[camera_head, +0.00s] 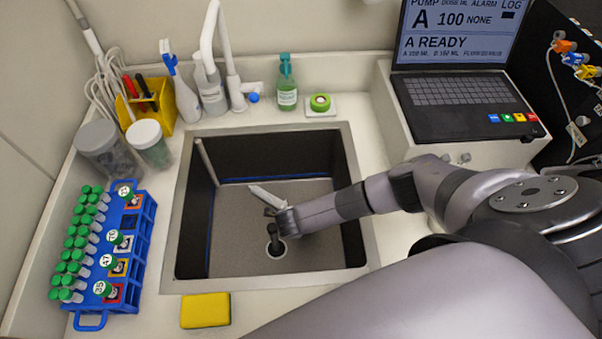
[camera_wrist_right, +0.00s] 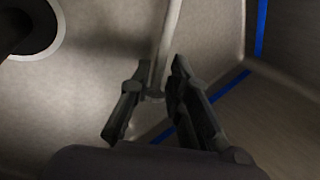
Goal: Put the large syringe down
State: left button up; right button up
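A pale syringe-like piece (camera_head: 266,195) lies low in the sink, just beyond the tip of my right gripper (camera_head: 277,209). In the right wrist view its pale rod (camera_wrist_right: 167,40) runs up from between the fingers of my right gripper (camera_wrist_right: 156,88). The fingers stand apart on either side of the rod, with a gap visible at the left finger. Whether the piece touches the sink floor is hard to tell. Its near end is partly hidden by the gripper. My left gripper is not in view.
The sink (camera_head: 268,283) has a dark drain piece (camera_head: 273,240) beside the gripper. A thin pale rod (camera_head: 207,162) stands at its left wall. A blue tube rack (camera_head: 133,248) stands left, a yellow sponge (camera_head: 205,311) in front, bottles and a faucet (camera_head: 233,85) behind.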

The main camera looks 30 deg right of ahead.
jog(key=v, duration=1)
jog(key=shift+s, duration=0.1)
